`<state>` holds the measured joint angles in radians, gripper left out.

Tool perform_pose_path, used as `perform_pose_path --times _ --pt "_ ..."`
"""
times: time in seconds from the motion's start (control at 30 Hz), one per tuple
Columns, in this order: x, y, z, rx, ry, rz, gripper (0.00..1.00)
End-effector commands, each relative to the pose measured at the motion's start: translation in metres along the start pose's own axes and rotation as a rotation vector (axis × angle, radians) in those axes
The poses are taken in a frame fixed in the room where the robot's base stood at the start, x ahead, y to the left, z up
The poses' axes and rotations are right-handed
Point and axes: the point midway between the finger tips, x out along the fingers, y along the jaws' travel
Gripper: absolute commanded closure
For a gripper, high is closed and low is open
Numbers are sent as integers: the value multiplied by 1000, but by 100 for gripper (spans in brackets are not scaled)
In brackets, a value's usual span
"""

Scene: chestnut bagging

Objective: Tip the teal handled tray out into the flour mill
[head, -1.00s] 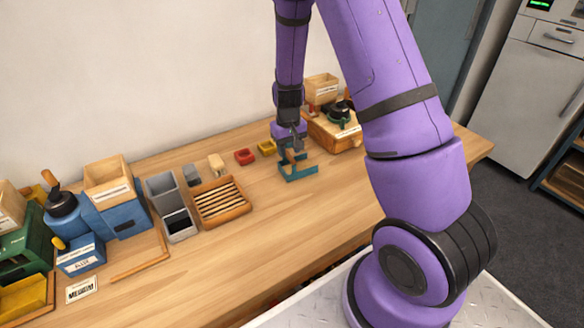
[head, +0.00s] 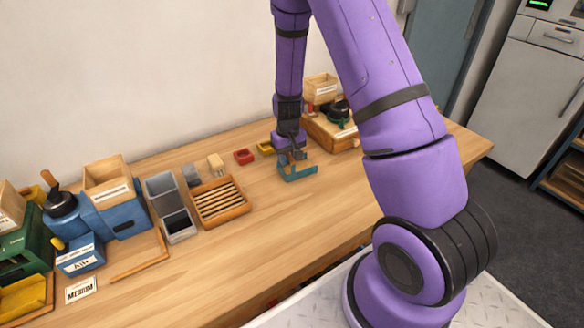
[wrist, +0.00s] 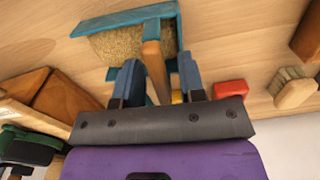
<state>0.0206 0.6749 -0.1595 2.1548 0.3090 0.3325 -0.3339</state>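The teal handled tray (head: 298,174) sits on the table toward the back, below my gripper. In the wrist view the tray (wrist: 103,24) holds tan grainy stuff, and its wooden handle (wrist: 152,62) points toward me. My gripper (wrist: 158,72) is open, with one blue finger on each side of the handle. A gap shows between the handle and the right finger; contact on the left is unclear. A wooden machine with a hopper (head: 320,88) stands behind and right of the tray, partly hidden by my arm; it looks like the flour mill, but its label is unreadable.
A red dish (head: 243,156), a yellow dish (head: 265,148) and a brush (head: 216,163) lie left of the tray. Further left are a slatted wooden rack (head: 220,203), grey bins (head: 160,188) and a blue machine (head: 122,217). The table's front middle is clear.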

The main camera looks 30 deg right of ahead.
Motion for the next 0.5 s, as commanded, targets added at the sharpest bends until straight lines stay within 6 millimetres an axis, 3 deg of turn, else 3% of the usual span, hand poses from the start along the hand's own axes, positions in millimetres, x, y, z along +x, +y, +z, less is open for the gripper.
perform_pose_path --times 0.03,0.13,0.5 --pt "0 0 0 0 0 0 76" --pt "0 0 0 0 0 0 99" --pt "-12 0 0 0 1 0 100"
